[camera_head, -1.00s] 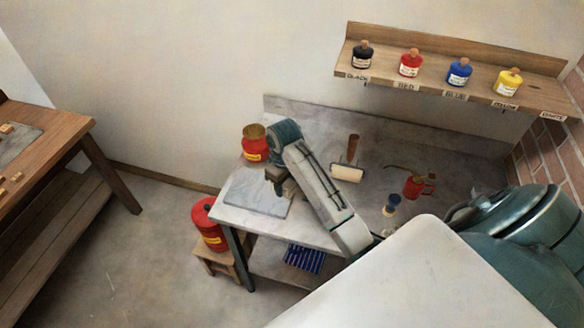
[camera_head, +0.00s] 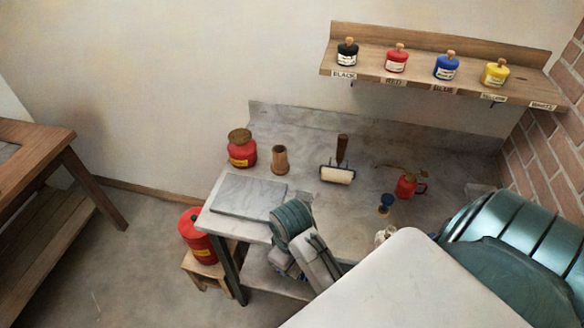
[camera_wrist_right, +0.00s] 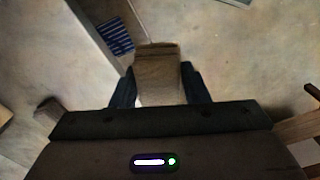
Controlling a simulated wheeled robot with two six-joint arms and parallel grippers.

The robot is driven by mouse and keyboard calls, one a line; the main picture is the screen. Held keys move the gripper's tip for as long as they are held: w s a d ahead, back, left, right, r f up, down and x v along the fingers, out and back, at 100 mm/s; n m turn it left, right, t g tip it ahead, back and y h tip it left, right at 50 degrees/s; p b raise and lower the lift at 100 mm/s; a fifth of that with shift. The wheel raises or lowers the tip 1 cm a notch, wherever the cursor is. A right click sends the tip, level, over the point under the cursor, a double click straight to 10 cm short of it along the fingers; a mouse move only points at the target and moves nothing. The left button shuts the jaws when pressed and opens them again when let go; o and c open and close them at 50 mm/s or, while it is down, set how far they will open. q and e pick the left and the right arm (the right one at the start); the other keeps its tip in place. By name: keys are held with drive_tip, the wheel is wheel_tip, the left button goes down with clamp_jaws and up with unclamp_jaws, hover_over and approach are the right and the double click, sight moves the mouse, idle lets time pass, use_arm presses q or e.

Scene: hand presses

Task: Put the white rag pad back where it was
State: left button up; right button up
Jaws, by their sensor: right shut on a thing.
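In the right wrist view my right gripper (camera_wrist_right: 158,92) is shut on a tan and whitish piece (camera_wrist_right: 157,66), which I take for the white rag pad. Dark fingers stand on both sides of it. In the head view my right arm's teal wrist (camera_head: 291,219) is over the bench's front edge, and it hides the gripper and the pad. The wall shelf (camera_head: 400,75) carries black (camera_head: 347,52), red (camera_head: 397,60), blue (camera_head: 446,66) and yellow (camera_head: 496,74) pads with wooden knobs above name labels. The spot above the rightmost label (camera_head: 542,106) is bare. My left gripper is not in view.
The bench (camera_head: 330,215) holds a grey slab (camera_head: 248,195), a red can (camera_head: 242,153), a wooden piece (camera_head: 280,161), a roller (camera_head: 337,174), a red oil can (camera_head: 408,187) and a small blue-topped item (camera_head: 385,204). A red can (camera_head: 196,230) stands on a stool. A blue striped item (camera_wrist_right: 115,37) is below.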

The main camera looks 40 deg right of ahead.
drive_tip(key=shift+s+a, duration=0.2)
drive_tip(key=shift+s, duration=1.05)
drive_tip(key=shift+w+d, duration=0.1)
drive_tip(key=shift+d, duration=0.1)
drive_tip(key=w+d+p, duration=0.1)
drive_tip(key=w+d, duration=0.1)
drive_tip(key=w, duration=0.2)
drive_tip(key=w+d+f+p, duration=0.1)
drive_tip(key=w+d, duration=0.2)
drive_tip(key=w, duration=0.1)
drive_tip(key=w+d+p, duration=0.1)
drive_tip(key=w+d, duration=0.2)
drive_tip(key=w, duration=0.1)
drive_tip(key=shift+d+f, duration=0.1)
drive_tip(key=shift+f, duration=0.05)
drive_tip(key=f+p, duration=0.2)
drive_tip(key=shift+w+d+f, duration=0.2)
drive_tip(key=shift+w+f, duration=0.15)
drive_tip(key=shift+f, duration=0.5)
drive_tip(key=shift+f, duration=0.1)
drive_tip(key=o, duration=0.9)
drive_tip(key=shift+o, duration=0.2)
